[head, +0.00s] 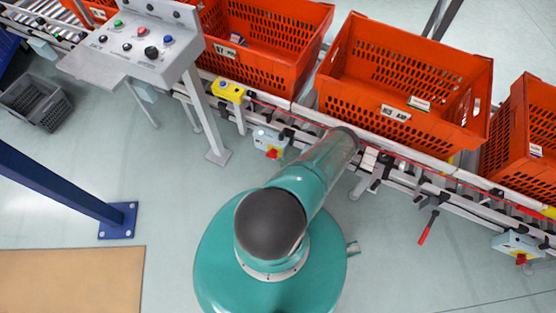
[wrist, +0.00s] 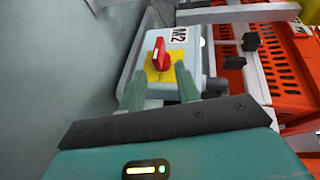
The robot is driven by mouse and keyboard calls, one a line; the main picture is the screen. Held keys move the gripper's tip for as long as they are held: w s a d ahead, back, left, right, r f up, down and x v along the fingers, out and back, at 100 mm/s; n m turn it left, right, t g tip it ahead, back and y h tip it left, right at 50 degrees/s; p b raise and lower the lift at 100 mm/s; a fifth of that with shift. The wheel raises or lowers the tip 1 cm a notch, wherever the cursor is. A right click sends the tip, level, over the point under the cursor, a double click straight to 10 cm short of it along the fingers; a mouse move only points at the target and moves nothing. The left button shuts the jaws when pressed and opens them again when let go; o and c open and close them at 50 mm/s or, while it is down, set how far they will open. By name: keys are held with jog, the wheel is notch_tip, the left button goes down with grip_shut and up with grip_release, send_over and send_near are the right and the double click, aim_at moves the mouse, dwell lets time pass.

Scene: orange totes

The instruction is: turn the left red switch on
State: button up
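The left red switch (head: 272,153) is a red knob on a yellow plate on a small grey box, mounted on the conveyor's side rail. A similar right red switch (head: 521,259) sits far right. In the wrist view a red knob (wrist: 160,54) on a yellow plate stands out from a grey box (wrist: 180,42) marked "M2"; its long side runs roughly up the picture. I cannot tell for certain which switch this is. My gripper (wrist: 159,72) is open, its two green fingers apart, pointing at the knob with nothing between them. In the head view my arm hides the gripper.
Orange totes (head: 330,79) stand along the conveyor (head: 420,170). A button console (head: 145,45) and a yellow button box (head: 230,91) are at left. A red-handled lever (head: 427,228) hangs right of my arm.

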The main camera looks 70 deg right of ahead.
jog(key=v, duration=0.8)
jog(key=shift+s, duration=0.25)
jog(key=shift+a, duration=0.15)
